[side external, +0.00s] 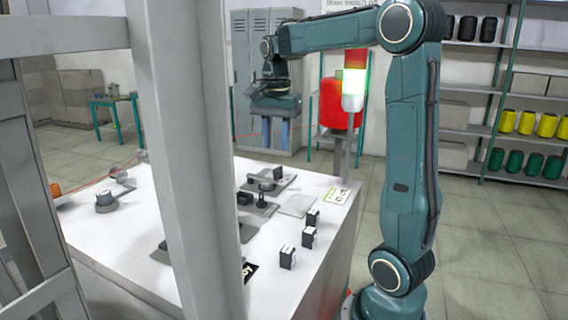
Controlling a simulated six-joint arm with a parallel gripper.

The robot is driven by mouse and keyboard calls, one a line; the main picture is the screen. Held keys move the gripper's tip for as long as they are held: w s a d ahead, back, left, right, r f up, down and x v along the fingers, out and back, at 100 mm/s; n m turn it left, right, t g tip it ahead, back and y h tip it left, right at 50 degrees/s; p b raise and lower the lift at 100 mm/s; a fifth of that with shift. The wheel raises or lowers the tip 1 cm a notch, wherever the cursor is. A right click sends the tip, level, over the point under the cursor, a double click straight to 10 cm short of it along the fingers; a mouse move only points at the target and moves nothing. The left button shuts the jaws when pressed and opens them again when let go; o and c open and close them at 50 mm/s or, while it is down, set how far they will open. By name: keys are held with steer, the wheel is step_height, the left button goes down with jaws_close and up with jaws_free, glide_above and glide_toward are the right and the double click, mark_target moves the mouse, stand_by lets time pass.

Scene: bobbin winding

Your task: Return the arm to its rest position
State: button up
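My arm is teal and rises from the right side of the white table (318,232). It bends over at the top and reaches left. My gripper (276,146) hangs in the air above the table's back part, pointing down. Its two blue fingers are apart, and I see nothing held between them. It is clear of the parts below it.
Dark fixtures (262,207) stand mid-table, with a light flat plate (297,205) beside them. Several small black boxes (309,237) stand near the right edge. A signal light (354,82) rises behind. A grey post (188,160) hides part of the table.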

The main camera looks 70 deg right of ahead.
steer(key=s+a+f+n+t, duration=0.2)
steer(key=s+a+n, duration=0.4)
steer(key=a+n, duration=0.3)
steer(key=s+a+f+n+t, duration=0.2)
steer(key=s+a+n, duration=0.4)
steer(key=a+n, duration=0.3)
steer(key=shift+s+a+t, duration=0.25)
steer(key=shift+a+t, duration=0.4)
steer(key=shift+t, duration=0.15)
